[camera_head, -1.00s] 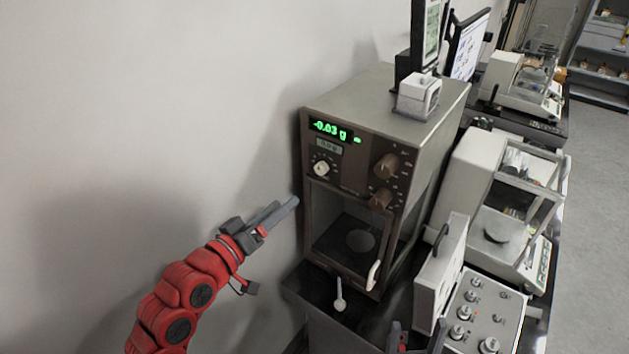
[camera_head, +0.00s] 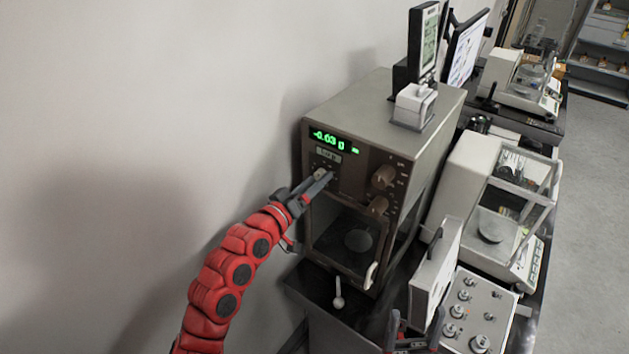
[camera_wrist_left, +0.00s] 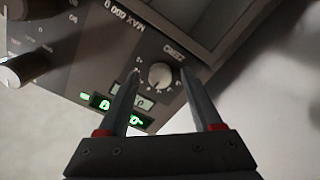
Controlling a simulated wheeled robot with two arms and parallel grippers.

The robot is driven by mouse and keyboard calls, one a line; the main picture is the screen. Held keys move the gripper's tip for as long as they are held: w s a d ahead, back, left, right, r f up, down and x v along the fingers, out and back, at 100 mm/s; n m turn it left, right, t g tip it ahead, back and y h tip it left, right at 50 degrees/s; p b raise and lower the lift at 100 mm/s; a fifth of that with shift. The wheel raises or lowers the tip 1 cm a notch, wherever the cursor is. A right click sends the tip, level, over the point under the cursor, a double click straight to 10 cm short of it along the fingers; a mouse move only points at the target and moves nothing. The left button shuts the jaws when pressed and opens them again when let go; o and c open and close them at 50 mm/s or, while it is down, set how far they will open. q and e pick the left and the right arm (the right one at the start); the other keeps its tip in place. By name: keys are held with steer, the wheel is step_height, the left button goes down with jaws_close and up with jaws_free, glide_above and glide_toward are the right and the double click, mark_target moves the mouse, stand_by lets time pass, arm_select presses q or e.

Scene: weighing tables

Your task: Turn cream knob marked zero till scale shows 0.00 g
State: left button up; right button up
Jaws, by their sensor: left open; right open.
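The brown scale (camera_head: 350,205) has a green lit display (camera_head: 336,140) that reads -0.03 g in the head view. The cream knob (camera_head: 319,173) sits below the display, partly hidden by my left gripper (camera_head: 322,181). In the left wrist view the knob (camera_wrist_left: 161,76) shows with the word ZERO beside it, between and beyond the two fingers of my left gripper (camera_wrist_left: 162,82). The fingers are open and parallel; I see no contact with the knob. My right gripper (camera_head: 414,325) is open and empty at the bottom of the head view.
Two brown knobs (camera_head: 380,190) are on the scale's right front. A white spoon (camera_head: 338,293) lies before the scale. A white box (camera_head: 436,270), a knob panel (camera_head: 482,308) and another balance (camera_head: 500,210) stand to the right. The wall is close on the left.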

arm_select(q)
jaws_close()
steer(key=shift+w+m+b, duration=0.1)
steer(key=shift+m+b, duration=2.9)
steer(key=shift+b, duration=4.75)
jaws_free()
steer(key=shift+a, duration=0.15)
